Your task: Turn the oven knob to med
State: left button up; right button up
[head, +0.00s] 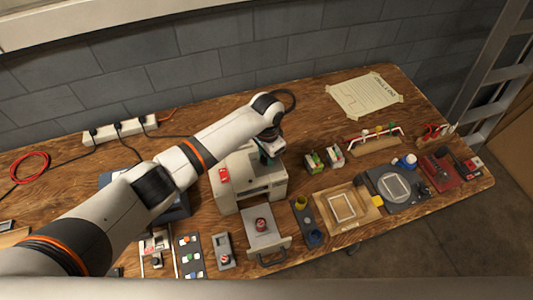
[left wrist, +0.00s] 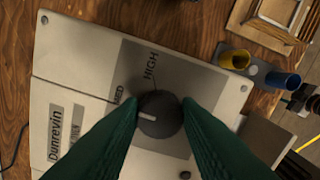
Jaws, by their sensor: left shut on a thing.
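The oven (head: 230,192) is a pale box on the workbench, with a red tag on its top. Its dark round knob (left wrist: 160,114) shows in the left wrist view, on a grey dial panel (left wrist: 185,75). The panel carries the printed words HIGH and MED. The knob's white pointer mark points left in the picture, close to the MED label and away from HIGH. My left gripper (head: 268,152) is over the top of the oven. In the left wrist view its green fingers (left wrist: 160,118) are shut on the knob, one on each side. The fingers hide the lower part of the panel.
A drawer-like tray (head: 265,242) with a red item stands in front of the oven. Wooden frame (head: 343,205), blue and yellow cups and small switch boxes lie around. A power strip (head: 120,131) and paper sheet (head: 365,95) lie at the back.

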pick_arm(q)
jog(key=shift+r, duration=0.1)
jog(key=o, duration=1)
jog(key=shift+c, duration=0.2)
notch_tip(320, 180, up, 12)
jog(key=b, duration=0.2)
jog(key=shift+b, duration=0.35)
